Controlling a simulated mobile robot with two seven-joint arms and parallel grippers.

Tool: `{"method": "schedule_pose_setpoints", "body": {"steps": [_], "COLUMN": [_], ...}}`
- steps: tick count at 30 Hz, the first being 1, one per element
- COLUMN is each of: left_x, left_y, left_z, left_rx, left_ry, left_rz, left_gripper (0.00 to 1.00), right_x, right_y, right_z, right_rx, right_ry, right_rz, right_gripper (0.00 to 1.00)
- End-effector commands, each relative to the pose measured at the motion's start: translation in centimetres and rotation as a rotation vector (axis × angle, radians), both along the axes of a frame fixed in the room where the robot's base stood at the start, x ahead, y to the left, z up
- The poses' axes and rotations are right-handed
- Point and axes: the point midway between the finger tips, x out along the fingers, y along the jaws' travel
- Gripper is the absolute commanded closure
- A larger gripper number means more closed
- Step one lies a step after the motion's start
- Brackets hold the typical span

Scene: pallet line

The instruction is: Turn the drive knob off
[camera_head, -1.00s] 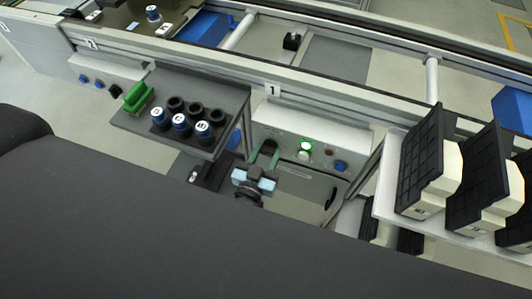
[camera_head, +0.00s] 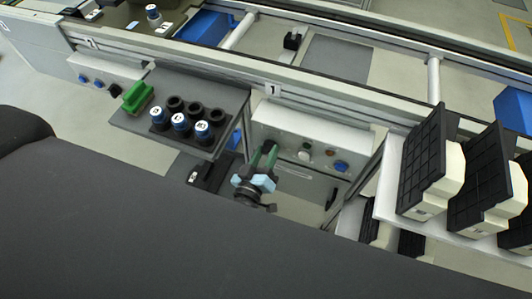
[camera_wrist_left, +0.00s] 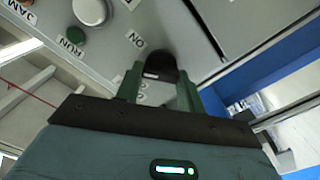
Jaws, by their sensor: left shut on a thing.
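The drive knob (camera_wrist_left: 160,66) is black and sits on the grey control panel (camera_wrist_left: 130,22), beside the ON label, in the left wrist view. My left gripper (camera_wrist_left: 160,84) has a green finger on each side of it and is shut on it. In the head view my left gripper (camera_head: 264,157) reaches the left end of the panel (camera_head: 288,123), its fingers covering the knob. The RUN lamp (camera_head: 306,146) on the panel is unlit. My right gripper is not in view.
A grey shelf (camera_head: 215,86) left of the panel holds several blue-topped and black cylinders and a green block (camera_head: 137,97). Black trays (camera_head: 424,160) stand on a light rack at right. A conveyor runs behind the panel.

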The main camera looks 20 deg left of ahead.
Motion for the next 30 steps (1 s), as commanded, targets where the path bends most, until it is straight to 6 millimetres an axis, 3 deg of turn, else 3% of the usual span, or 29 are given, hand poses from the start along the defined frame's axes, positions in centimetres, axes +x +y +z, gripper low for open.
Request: {"method": "schedule_pose_setpoints", "body": {"steps": [18,30], "left_x": [-0.1,-0.1], "left_y": [0.1,0.1], "left_z": [-0.4,-0.4], "left_rx": [-0.584,-0.875], "left_ry": [0.022,0.031], "left_rz": [0.001,0.002], "left_gripper": [0.85,0.85], "right_x": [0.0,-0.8], "right_y": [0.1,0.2], "right_z": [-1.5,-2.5], "right_rx": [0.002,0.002], "right_ry": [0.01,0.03], "right_rz": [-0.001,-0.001], "right_gripper": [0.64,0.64]}}
